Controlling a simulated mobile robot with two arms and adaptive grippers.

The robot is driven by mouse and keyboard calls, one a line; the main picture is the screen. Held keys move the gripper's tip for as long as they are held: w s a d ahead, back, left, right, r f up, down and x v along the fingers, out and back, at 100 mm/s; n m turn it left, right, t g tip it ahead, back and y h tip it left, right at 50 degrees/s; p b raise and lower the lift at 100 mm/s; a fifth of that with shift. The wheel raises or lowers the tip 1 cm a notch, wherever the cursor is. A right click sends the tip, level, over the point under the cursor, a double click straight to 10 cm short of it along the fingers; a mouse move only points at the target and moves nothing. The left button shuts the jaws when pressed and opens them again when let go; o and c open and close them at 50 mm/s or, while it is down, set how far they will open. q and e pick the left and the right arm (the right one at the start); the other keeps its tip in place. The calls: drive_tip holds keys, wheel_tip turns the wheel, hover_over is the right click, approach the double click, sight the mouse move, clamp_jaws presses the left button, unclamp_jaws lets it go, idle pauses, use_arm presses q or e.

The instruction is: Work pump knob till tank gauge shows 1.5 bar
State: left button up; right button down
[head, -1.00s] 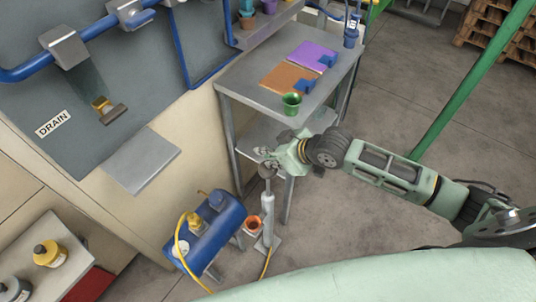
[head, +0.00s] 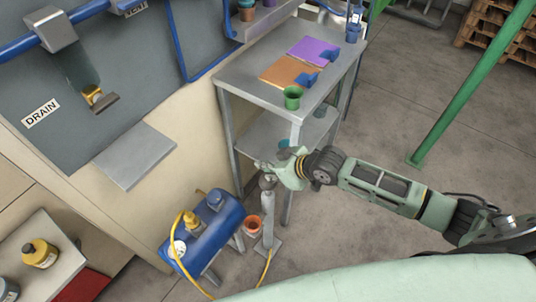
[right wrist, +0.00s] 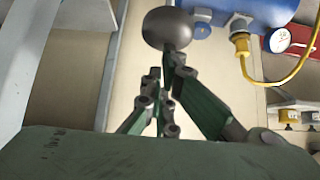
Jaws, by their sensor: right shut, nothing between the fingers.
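The pump (head: 268,222) is a slim grey upright cylinder on a foot plate, with a dark round knob (head: 267,182) low above its top. My right gripper (head: 266,172) is just over the knob, shut and empty. In the right wrist view the knob (right wrist: 167,28) sits right at the closed fingertips (right wrist: 168,55); they look in contact with it, not around it. The blue tank (head: 222,232) lies left of the pump. Its white round gauge (head: 179,248) also shows in the right wrist view (right wrist: 280,40); its reading is too small to tell. My left gripper is out of view.
An orange pot (head: 253,226) stands between tank and pump. A yellow hose (head: 180,226) runs from the tank. A grey shelf table (head: 250,92) with orange and purple mats and a green cup (head: 292,97) stands behind. The floor to the right is mostly clear.

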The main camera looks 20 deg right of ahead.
wheel_tip(320, 180, up, 4)
drive_tip(key=p, duration=0.4)
drive_tip(key=v, duration=1)
drive_tip(key=shift+b, duration=0.35)
idle(1.5)
